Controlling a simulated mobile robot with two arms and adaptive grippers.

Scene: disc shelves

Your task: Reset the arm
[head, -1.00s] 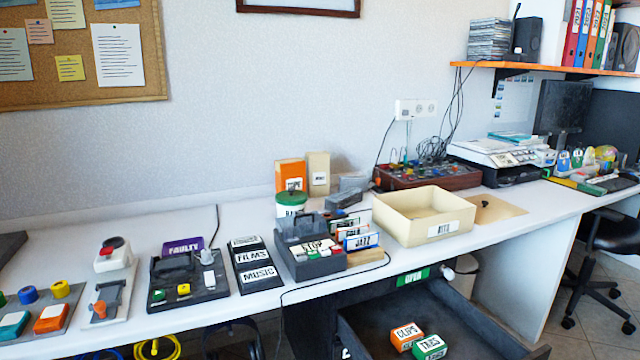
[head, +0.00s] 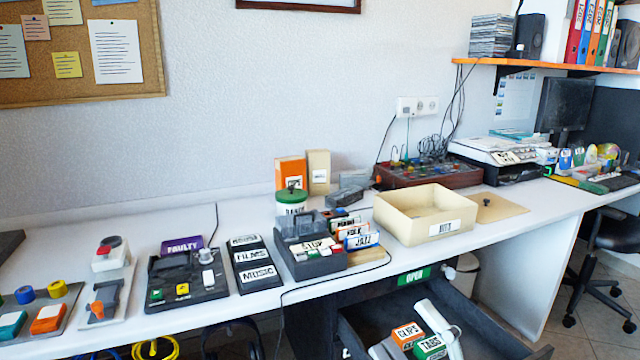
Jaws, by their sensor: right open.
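My right gripper (head: 424,333) is low in the view, over the open dark drawer (head: 483,322). Its pale parts show around two small boxes there, an orange and white one labelled CLIPS (head: 407,335) and a green and white one labelled TABS (head: 431,345). The gripper is open. Whether it touches either box cannot be told. My left gripper is not in view.
The white desk (head: 330,285) above the drawer holds a cream bin (head: 425,215), a dark STOP device (head: 312,250) and several control panels. A red-sided mixer (head: 428,175) and a printer (head: 500,155) stand farther right. A cable hangs over the desk's front edge.

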